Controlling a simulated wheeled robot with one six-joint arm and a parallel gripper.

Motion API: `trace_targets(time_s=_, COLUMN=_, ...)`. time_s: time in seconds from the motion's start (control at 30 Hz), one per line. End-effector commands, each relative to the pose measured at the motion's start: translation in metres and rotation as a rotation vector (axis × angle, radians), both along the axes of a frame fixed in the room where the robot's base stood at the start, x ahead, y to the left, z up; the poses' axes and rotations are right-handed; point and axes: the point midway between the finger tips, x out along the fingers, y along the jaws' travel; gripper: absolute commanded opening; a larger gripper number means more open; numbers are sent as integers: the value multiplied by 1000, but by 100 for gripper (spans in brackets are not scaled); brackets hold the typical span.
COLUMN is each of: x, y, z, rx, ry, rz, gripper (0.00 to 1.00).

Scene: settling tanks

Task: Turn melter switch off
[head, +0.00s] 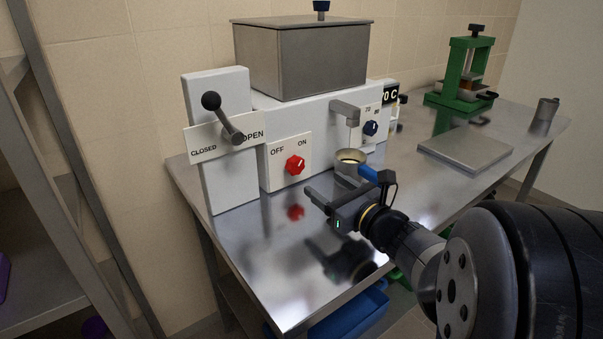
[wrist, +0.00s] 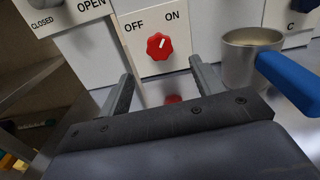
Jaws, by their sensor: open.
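The melter switch is a red knob (head: 295,165) on a white plate (head: 275,175) marked OFF at left and ON at right, on the front of the white melter (head: 315,115). In the wrist view, the red knob (wrist: 159,46) is just beyond my fingers, and a small pale mark on it appears to lean toward ON. My gripper (head: 335,194) is open and empty, in front of the melter to the right of and below the knob in the head view. In the wrist view, my gripper (wrist: 160,74) has its fingers apart, clear of the knob.
A metal cup (wrist: 246,62) with a blue handle (wrist: 290,82) stands close to my right finger. A black-balled lever (head: 211,101) is on the CLOSED/OPEN panel at left. A blue dial (head: 371,128) and green press (head: 465,70) are further right. Steel tabletop (head: 250,240) is clear in front.

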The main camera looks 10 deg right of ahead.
Motion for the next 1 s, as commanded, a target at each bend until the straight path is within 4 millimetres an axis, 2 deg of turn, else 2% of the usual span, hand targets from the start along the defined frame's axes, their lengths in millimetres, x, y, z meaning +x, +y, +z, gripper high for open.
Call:
trace_targets(time_s=0.5, x=80, y=35, z=0, rx=-5, ry=2, rz=5, gripper=63)
trace_targets(time_s=0.7, x=92, y=40, z=0, rx=-5, ry=0, rz=3, gripper=63)
trace_targets(time_s=0.97, x=93, y=40, z=1, rx=-5, ry=0, rz=3, gripper=63)
trace_targets(time_s=1.0, x=93, y=40, z=1, rx=-5, ry=0, rz=3, gripper=60)
